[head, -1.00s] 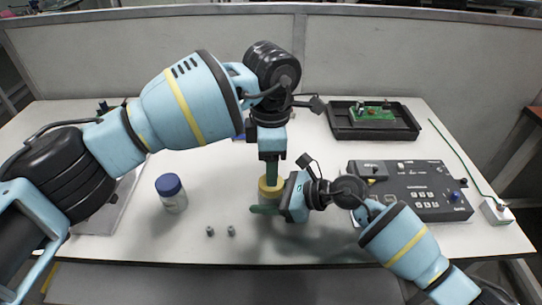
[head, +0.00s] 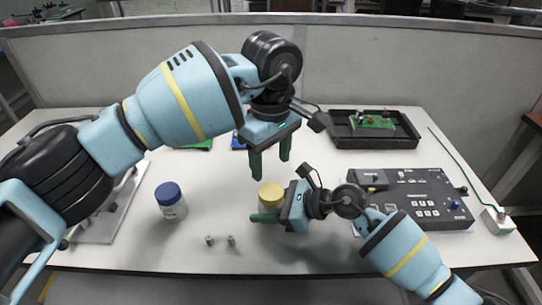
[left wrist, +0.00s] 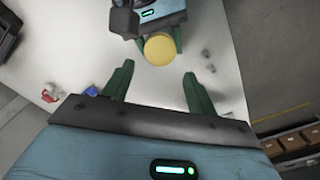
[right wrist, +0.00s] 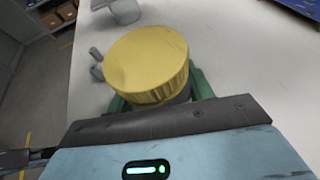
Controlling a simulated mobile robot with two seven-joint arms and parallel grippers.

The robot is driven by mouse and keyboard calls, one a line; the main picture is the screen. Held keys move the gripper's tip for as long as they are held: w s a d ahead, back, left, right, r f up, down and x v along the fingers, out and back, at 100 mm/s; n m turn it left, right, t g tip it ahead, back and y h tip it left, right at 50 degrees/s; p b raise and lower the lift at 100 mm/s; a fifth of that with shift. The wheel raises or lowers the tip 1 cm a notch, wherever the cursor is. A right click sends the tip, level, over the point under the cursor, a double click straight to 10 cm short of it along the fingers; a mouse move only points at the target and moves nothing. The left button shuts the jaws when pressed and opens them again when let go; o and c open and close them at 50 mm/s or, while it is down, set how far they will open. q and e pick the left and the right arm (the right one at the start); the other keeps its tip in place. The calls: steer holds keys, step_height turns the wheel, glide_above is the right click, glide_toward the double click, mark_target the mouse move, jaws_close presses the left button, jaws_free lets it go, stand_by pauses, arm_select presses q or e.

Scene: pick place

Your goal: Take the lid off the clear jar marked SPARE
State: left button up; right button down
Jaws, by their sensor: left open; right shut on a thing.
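A jar with a yellow lid (head: 271,194) stands near the front middle of the table. My right gripper (head: 268,210) is shut around the jar's body, below the lid. The lid sits on the jar, as the right wrist view also shows (right wrist: 147,62). My left gripper (head: 271,168) is open and empty above the lid, pointing down, clear of it. In the left wrist view its fingers (left wrist: 158,72) are apart, with nothing between them. A second jar (head: 174,210) with a blue lid (head: 168,193) stands to the left, untouched. I cannot read a SPARE mark on either jar.
Two small grey metal pieces (head: 220,240) lie in front of the jars. A metal plate (head: 105,220) lies at left.

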mark_target(271, 191)
arm_select(q)
steer(key=shift+f, duration=3.95)
steer(key=c, duration=0.8)
steer(key=n, duration=0.5)
steer(key=shift+n, duration=0.4)
steer(key=n, duration=0.4)
steer(key=o, duration=1.1)
steer(key=shift+r, duration=0.15)
